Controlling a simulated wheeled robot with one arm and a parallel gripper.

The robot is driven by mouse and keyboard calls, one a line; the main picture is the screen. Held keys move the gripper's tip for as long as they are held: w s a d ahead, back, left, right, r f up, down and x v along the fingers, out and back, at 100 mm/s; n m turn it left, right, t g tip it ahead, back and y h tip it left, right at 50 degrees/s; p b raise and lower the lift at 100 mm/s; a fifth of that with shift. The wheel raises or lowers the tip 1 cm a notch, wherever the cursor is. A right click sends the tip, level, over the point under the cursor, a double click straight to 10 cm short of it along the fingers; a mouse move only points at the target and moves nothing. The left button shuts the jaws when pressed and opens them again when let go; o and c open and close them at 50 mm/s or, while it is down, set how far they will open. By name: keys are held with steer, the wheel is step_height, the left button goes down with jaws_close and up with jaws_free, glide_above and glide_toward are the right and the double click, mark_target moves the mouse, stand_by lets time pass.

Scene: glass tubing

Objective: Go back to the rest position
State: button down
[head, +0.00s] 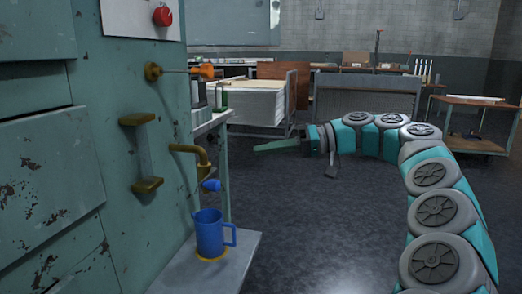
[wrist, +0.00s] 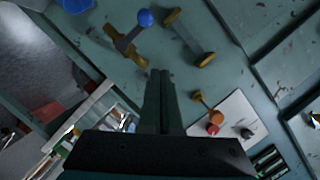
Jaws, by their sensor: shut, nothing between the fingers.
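My arm rises from the lower right of the head view and bends over to the left at mid-height. My gripper (head: 262,148) is at its end, pointing left toward the teal cabinet, in the air and apart from it. In the wrist view my gripper's two fingers (wrist: 160,76) lie together, with nothing between them. A blue mug (head: 209,234) stands upright on a grey ledge (head: 240,252) below a brass tap (head: 190,152) with a blue knob. The mug's edge also shows in the wrist view (wrist: 74,5).
The teal cabinet (head: 40,210) fills the left, with a brass-ended handle (head: 144,155), a red button (head: 162,16) and an orange-ended lever (head: 203,71) sticking out. A workbench, stacked sheets (head: 245,105) and a trolley (head: 470,140) stand behind. The floor (head: 320,230) between ledge and arm is clear.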

steer(key=s+a+f+g+h+p, duration=0.1)
steer(key=s+a+g+h+p, duration=0.3)
steer(key=s, duration=0.6)
steer(key=s+a+f+t+h+p, duration=0.15)
steer(key=s+a, duration=0.35)
steer(key=s, duration=0.5)
steer(key=s+d+f+m+h+p, duration=0.2)
steer(key=s+d+f+h, duration=0.3)
steer(key=s+d+f, duration=0.3)
steer(key=s+d+f+m+g+h+p, duration=0.1)
steer(key=s+d+f+m+h+p, duration=0.2)
steer(key=s+d+f, duration=0.5)
steer(key=s+m+h, duration=0.1)
steer(key=s+h, duration=0.1)
steer(key=s, duration=0.3)
steer(key=shift+s+d+f+m, duration=0.2)
steer(key=shift+d+m, duration=0.2)
